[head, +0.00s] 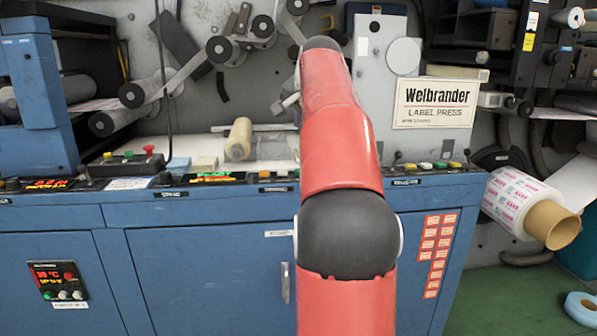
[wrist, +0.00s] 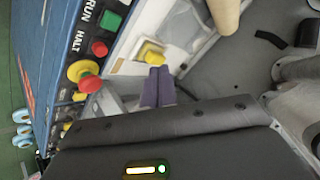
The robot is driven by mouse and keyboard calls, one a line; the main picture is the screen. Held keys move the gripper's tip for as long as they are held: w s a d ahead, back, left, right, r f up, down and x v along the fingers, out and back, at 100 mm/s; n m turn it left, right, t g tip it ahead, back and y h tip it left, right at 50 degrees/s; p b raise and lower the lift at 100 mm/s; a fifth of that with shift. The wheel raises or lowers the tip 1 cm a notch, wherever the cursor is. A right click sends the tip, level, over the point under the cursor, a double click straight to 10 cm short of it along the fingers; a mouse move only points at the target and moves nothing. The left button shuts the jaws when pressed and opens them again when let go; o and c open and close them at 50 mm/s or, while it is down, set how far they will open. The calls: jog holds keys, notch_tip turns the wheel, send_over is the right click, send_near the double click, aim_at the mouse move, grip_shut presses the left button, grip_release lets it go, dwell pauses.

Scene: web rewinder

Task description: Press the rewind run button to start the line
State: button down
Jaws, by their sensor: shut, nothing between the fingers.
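A green button (wrist: 110,21) beside the printed word RUN sits on the blue console (wrist: 62,50) at the upper left of the wrist view. A red button (wrist: 99,48) is next to it, near the word HALT. A red mushroom button on a yellow base (wrist: 84,75) is lower down. My gripper (wrist: 158,72) shows two purple fingers together, with nothing held. Its tips appear just below a yellow piece (wrist: 152,53) in the picture, to the right of the buttons; contact cannot be told. In the head view my arm hides the gripper and part of the console.
In the head view, several small buttons (head: 425,166) line the console's right top, and a control box (head: 128,163) sits at left. A printed roll (head: 520,202) juts out at right. Metal rollers stand above.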

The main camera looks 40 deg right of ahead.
notch_tip(320, 180, down, 9)
jog(key=b, duration=0.6)
jog(key=shift+b, duration=0.3)
dwell(1.8)
jog(key=shift+f, duration=0.35)
